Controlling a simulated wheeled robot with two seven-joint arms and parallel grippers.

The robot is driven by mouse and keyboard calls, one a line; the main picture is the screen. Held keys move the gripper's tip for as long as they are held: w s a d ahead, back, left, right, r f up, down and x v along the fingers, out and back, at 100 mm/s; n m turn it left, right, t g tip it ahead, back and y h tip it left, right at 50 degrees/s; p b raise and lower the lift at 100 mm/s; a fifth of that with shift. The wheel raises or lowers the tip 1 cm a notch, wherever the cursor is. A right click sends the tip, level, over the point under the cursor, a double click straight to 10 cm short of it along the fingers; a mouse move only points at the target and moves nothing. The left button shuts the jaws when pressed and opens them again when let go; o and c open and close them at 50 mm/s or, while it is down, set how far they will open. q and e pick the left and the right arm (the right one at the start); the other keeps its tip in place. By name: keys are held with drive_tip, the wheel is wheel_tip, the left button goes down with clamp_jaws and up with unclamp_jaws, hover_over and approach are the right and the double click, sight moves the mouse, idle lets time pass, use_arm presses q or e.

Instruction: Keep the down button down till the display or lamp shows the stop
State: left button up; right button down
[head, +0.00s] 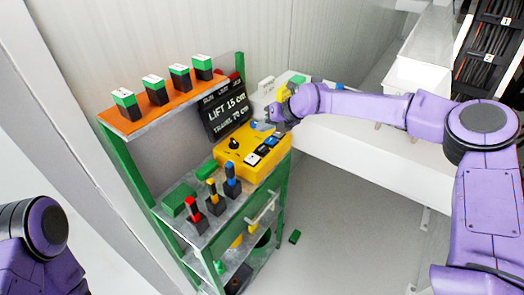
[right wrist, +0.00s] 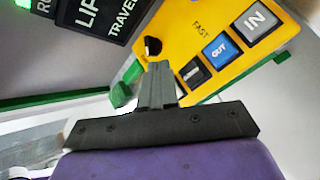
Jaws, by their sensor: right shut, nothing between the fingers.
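The yellow control box (head: 243,163) sits on the shelf unit's middle level. It carries a black knob (right wrist: 152,46), a white IN button (right wrist: 255,22), a blue OUT button (right wrist: 222,51) and a dark button (right wrist: 194,74). No down label is readable; my fingers hide part of the panel. The black display (head: 226,113) reads LIFT 15 cm, TRAVEL 79 cm. A green lamp (right wrist: 22,3) is lit beside the cut-off letters RU. My right gripper (right wrist: 158,68) is shut and empty over the panel; contact with a button cannot be told. My left gripper is out of view.
Several green-and-black blocks (head: 153,88) stand on the orange top shelf (head: 136,122). Red, yellow and blue handled pieces (head: 231,185) stand left of the box. A white bench (head: 350,150) lies to the right. The floor (head: 340,235) is mostly clear, with a small green block (head: 295,237).

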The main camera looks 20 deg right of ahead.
sight(265, 149)
wheel_tip(265, 149, down, 5)
drive_tip(key=b, duration=0.3)
drive_tip(key=shift+f, duration=0.2)
drive_tip(key=shift+r, duration=0.1)
idle(1.6)
drive_tip(key=shift+f+b, duration=0.45)
drive_tip(key=shift+b, duration=0.3)
